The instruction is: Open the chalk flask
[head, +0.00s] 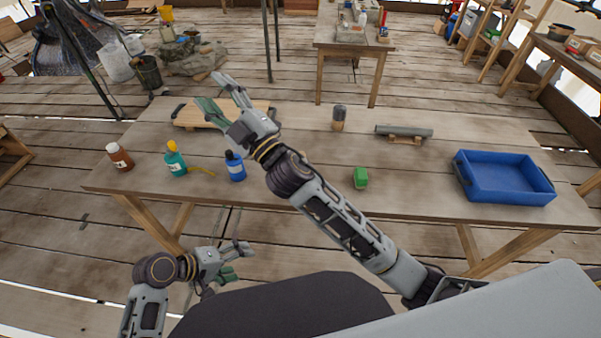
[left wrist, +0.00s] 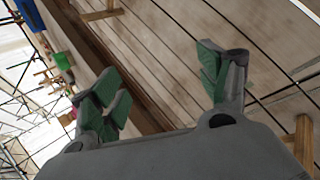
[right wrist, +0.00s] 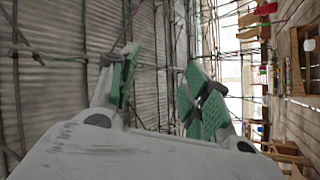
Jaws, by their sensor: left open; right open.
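Three small bottles stand upright at the left of the table, and I cannot tell which is the chalk flask. One is brown with a white cap (head: 120,159), one teal with a yellow cap (head: 175,162), and one blue with a dark cap (head: 236,167). All look capped. My right gripper (head: 213,92) is open and empty, raised beyond the bottles over the wooden board; its spread fingers also show in the right wrist view (right wrist: 162,80). My left gripper (head: 238,261) is open and empty, low in front of the table; the left wrist view shows its parted fingers (left wrist: 160,75).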

